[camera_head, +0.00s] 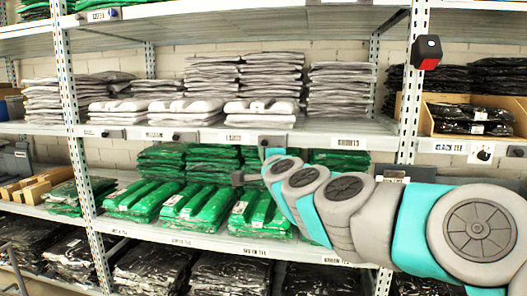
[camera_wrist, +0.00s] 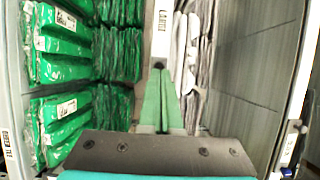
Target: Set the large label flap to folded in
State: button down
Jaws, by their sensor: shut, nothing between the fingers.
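The large label (camera_head: 240,138) is a white tag on the front edge of the middle shelf, below the grey shirts. A small dark flap (camera_head: 272,139) sits just right of it and sticks out from the edge. In the wrist view, which is turned sideways, the label (camera_wrist: 162,24) is at the top centre. A small dark piece, likely the flap (camera_wrist: 158,63), lies at my fingertips. My gripper (camera_wrist: 162,72) is shut and empty, its green-looking fingers pointing at the shelf edge. I cannot tell whether they touch the flap. The flap's exact angle is unclear.
Grey shirts (camera_head: 212,78) are stacked above the edge, and green packs (camera_head: 205,200) lie on the shelf below. A similar dark flap (camera_head: 185,136) is beside the medium label. A cardboard bin (camera_head: 468,146) and a metal upright (camera_head: 411,85) stand to the right.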

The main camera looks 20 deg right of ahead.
jog(key=s+a, duration=0.2)
jog(key=s, duration=0.4)
dwell(0.4)
